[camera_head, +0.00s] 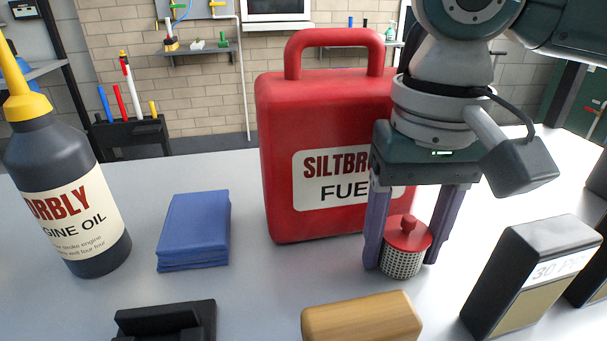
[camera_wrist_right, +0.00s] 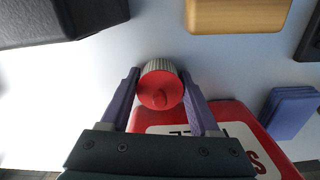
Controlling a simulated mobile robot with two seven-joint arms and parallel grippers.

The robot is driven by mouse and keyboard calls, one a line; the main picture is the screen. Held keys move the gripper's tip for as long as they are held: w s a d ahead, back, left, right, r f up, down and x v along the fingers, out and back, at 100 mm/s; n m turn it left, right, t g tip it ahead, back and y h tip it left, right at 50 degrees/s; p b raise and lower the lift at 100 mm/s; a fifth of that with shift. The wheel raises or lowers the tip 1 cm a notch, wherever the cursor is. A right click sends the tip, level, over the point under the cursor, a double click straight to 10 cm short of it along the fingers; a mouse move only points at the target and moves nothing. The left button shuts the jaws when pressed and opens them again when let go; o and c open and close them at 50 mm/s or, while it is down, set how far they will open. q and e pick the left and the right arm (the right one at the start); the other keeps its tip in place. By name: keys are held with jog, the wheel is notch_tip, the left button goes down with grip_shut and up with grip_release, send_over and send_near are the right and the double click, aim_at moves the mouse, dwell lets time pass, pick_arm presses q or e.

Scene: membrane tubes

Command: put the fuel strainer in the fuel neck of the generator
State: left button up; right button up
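The fuel strainer (camera_head: 402,262) has a red cap with a small knob and a grey mesh body. It is upright at the front of the red fuel can. My right gripper (camera_head: 404,262) points down with one purple finger on each side of the strainer. In the right wrist view the fingertips (camera_wrist_right: 160,78) appear to press on the sides of the strainer (camera_wrist_right: 160,90). Whether its base touches the table is hard to tell. The generator and its fuel neck are not in view. My left gripper is not in view.
The red fuel can (camera_head: 285,150) stands just behind the strainer. An engine oil bottle (camera_head: 65,160) and a blue folded cloth (camera_head: 195,230) are at left. A wooden block (camera_head: 362,318), a black object (camera_head: 165,322) and a black-and-tan box (camera_head: 530,275) stand in front. Bare table (camera_head: 270,275) lies between.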

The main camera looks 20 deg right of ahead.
jog(key=o, duration=0.4)
jog(key=shift+c, duration=0.2)
jog(key=shift+r, duration=0.1)
